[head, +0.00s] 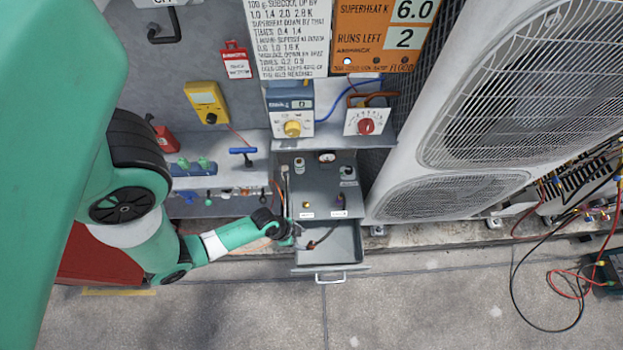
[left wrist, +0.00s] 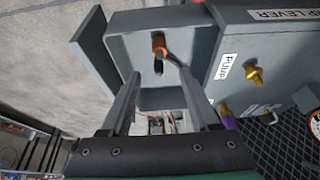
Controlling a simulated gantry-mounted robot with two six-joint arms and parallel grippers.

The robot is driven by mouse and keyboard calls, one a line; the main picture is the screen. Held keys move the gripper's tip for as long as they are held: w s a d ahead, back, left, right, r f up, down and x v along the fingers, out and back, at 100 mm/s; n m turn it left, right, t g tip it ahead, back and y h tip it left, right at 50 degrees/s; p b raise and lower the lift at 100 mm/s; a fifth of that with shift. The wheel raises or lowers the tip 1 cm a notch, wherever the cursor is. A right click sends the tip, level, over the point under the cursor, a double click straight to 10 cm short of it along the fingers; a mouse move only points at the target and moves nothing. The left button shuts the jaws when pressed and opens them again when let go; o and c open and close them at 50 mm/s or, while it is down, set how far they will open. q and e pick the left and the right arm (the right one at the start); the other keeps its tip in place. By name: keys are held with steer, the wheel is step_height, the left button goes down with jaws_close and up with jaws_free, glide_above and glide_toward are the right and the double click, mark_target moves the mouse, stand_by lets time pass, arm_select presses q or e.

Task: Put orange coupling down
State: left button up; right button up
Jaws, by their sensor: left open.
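The orange coupling (left wrist: 158,44) is in the open grey drawer (left wrist: 128,46) in the left wrist view, with a dark part attached to it. My left gripper (left wrist: 157,76) is open, its two fingers apart on either side of the line to the coupling; I see no contact between them. In the head view my left gripper (head: 293,237) is at the left side of the open drawer (head: 345,244). A small dark piece with a reddish end lies in the drawer there, too small to make out well. My right gripper is in neither view.
A grey control box (head: 320,188) with a gauge and labels stands behind the drawer. The drawer's handle (head: 330,278) faces the front. A white condenser unit (head: 450,140) stands to the right. Hoses and a meter lie at far right. The concrete floor (head: 420,300) in front is clear.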

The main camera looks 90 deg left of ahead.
arm_select(q)
steer(key=shift+v, duration=1)
steer(key=w+a+r+t+y, duration=0.1)
steer(key=w+a+r+t, duration=0.3)
steer(key=w+r, duration=0.85)
steer(key=w+a+r+t+y, duration=0.1)
steer(key=w+a+r+t, duration=0.2)
steer(key=w+r, duration=0.95)
steer(key=w+d+r+m+t, duration=0.15)
steer(key=w+r+t, duration=0.45)
steer(key=r, duration=1)
steer(key=w+d+r+t+h, duration=0.1)
steer(key=w+d+r+t, duration=0.15)
steer(key=r, duration=0.75)
steer(key=w+d+r+t, duration=0.1)
steer(key=d+r, duration=0.2)
steer(key=r, duration=0.6)
steer(key=s+d+r+t+h, duration=0.1)
steer(key=s+d+r+t, duration=0.1)
steer(key=s+r, duration=0.2)
steer(key=s+d+r+t+h, duration=0.1)
steer(key=s+r, duration=0.3)
steer(key=r, duration=0.7)
steer(key=s+d+r+t+h, duration=0.1)
steer(key=s+d+r+t, duration=0.2)
steer(key=r, duration=0.5)
steer(key=shift+s+d+n+t, duration=0.35)
steer(key=shift+s+d+n, duration=0.1)
steer(key=shift+d, duration=0.15)
